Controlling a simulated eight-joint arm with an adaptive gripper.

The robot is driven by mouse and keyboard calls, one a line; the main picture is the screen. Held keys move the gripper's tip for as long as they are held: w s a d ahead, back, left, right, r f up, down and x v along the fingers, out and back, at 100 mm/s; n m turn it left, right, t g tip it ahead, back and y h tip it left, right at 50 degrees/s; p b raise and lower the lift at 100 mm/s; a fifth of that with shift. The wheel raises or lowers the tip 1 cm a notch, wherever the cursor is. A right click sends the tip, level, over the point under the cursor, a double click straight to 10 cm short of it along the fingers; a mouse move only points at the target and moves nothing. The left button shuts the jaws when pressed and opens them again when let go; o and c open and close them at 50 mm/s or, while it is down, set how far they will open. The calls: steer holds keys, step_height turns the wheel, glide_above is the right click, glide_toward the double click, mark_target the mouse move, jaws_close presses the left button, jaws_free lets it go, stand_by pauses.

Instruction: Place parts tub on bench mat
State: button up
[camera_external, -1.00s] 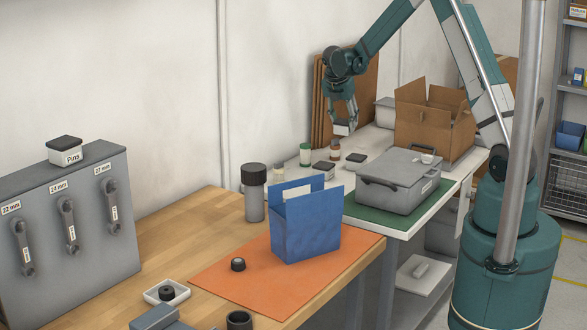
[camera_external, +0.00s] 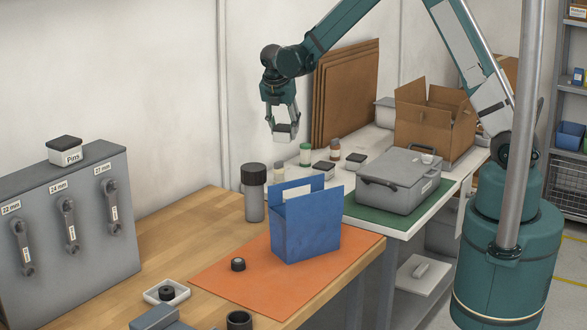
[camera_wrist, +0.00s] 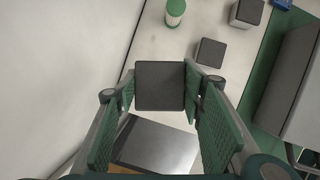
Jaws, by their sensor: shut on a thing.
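An orange mat (camera_external: 238,293) lies on the wooden bench, below and in front of my gripper, apart from the tub. I cannot read any label on the tub.
A tall grey jar (camera_external: 254,198) stands behind the mat. The mat's front is clear.

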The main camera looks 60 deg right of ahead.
steer(key=s+a+r+n+p, duration=0.1)
steer(key=s+a+r+p, duration=0.15)
steer(key=a, duration=1.15)
steer(key=s+a+r+n+t+p, duration=0.1)
steer(key=s+a+r, duration=0.15)
steer(key=a, duration=1.15)
steer(key=s+a+r+n+p, duration=0.15)
steer(key=s+a, duration=0.25)
steer(key=a, duration=1)
steer(key=s+a+f+n+b, duration=0.1)
steer(key=s+a+f+b, duration=0.1)
steer(key=s+a, duration=1)
steer(key=s+a+f+n+y+b, duration=0.1)
steer(key=s+a+f+b, duration=0.1)
steer(key=s+a, duration=1)
steer(key=s+f, duration=0.1)
steer(key=s, duration=0.7)
steer(key=shift+f+t+b, duration=0.2)
steer(key=shift+t+b, duration=0.15)
steer(key=shift+t, duration=0.05)
steer(key=shift+s+f, duration=0.1)
steer(key=shift+f, duration=2.85)
steer(key=shift+f, duration=0.1)
steer(key=shift+f, duration=2)
